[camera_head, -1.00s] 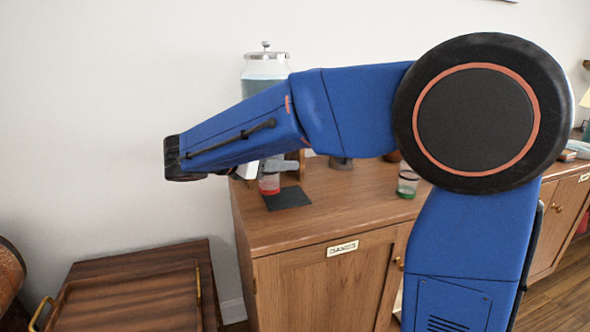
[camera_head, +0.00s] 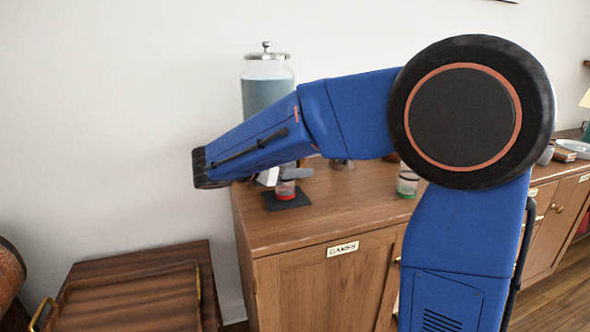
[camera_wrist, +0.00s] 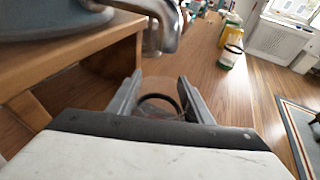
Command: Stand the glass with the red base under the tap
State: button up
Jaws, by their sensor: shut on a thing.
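The glass with the red base (camera_head: 286,190) stands upright over the dark square mat (camera_head: 272,203) on the cabinet top; I cannot tell whether it touches the mat. My gripper (camera_head: 296,174) is shut around its upper part. In the wrist view, my gripper (camera_wrist: 160,95) has a finger on each side of the clear glass (camera_wrist: 158,106). The metal tap (camera_wrist: 160,30) shows just beyond the glass there. The glass dispenser (camera_head: 268,92), with a metal lid, stands behind my arm in the head view, its lower part hidden.
A glass with a green base (camera_head: 407,182) stands to the right on the cabinet (camera_head: 330,222); it also shows in the wrist view (camera_wrist: 229,60). A wooden tray (camera_head: 130,300) lies on a low table at left. The cabinet's front middle is clear.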

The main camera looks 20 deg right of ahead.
jog(key=o, duration=1.3)
jog(key=shift+f, duration=0.15)
jog(key=shift+a+r, duration=0.2)
jog(key=shift+r, duration=0.05)
jog(key=v, duration=1.1)
jog(key=shift+a, duration=0.25)
jog(key=shift+s+r, duration=0.1)
